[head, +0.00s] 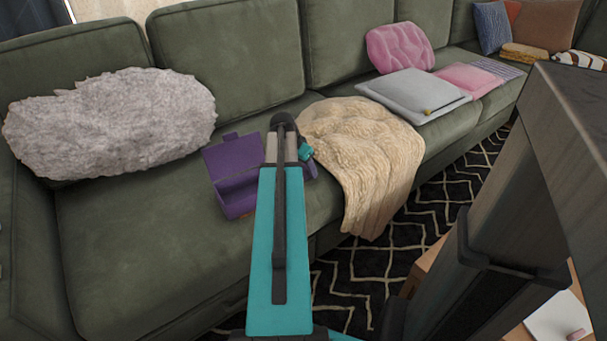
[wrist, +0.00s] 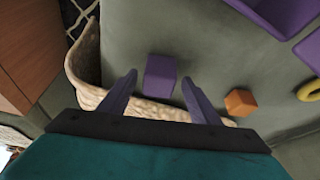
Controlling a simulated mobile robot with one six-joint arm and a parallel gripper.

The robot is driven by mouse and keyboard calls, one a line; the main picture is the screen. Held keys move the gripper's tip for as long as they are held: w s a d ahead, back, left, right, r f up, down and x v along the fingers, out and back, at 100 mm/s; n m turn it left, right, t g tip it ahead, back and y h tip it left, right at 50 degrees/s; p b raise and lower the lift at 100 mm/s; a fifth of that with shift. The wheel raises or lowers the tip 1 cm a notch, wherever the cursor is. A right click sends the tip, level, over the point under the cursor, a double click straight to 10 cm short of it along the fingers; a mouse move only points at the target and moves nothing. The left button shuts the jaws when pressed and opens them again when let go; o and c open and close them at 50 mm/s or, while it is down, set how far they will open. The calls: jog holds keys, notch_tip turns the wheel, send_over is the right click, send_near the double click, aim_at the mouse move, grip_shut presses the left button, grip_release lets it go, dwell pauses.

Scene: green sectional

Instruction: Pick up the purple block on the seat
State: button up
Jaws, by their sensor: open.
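The purple block (wrist: 161,74) sits on the green seat in the wrist view, beside the edge of the cream blanket (wrist: 135,105). My gripper (wrist: 158,79) is open, with its two purple fingers on either side of the block in the picture. A gap shows between the block and each finger. I cannot tell how far the fingertips are above the seat. In the head view my own arm covers the block and the fingers.
An open purple box (head: 238,190) stands on the green couch (head: 130,240), left of my arm. An orange block (wrist: 240,102) and a yellow ring (wrist: 310,91) lie right of the purple block. The cream blanket (head: 365,150) drapes over the seat edge. A grey fluffy cushion (head: 110,122) lies left.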

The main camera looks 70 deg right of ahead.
dwell(0.3)
jog(key=c, duration=1.1)
jog(key=shift+r, duration=0.15)
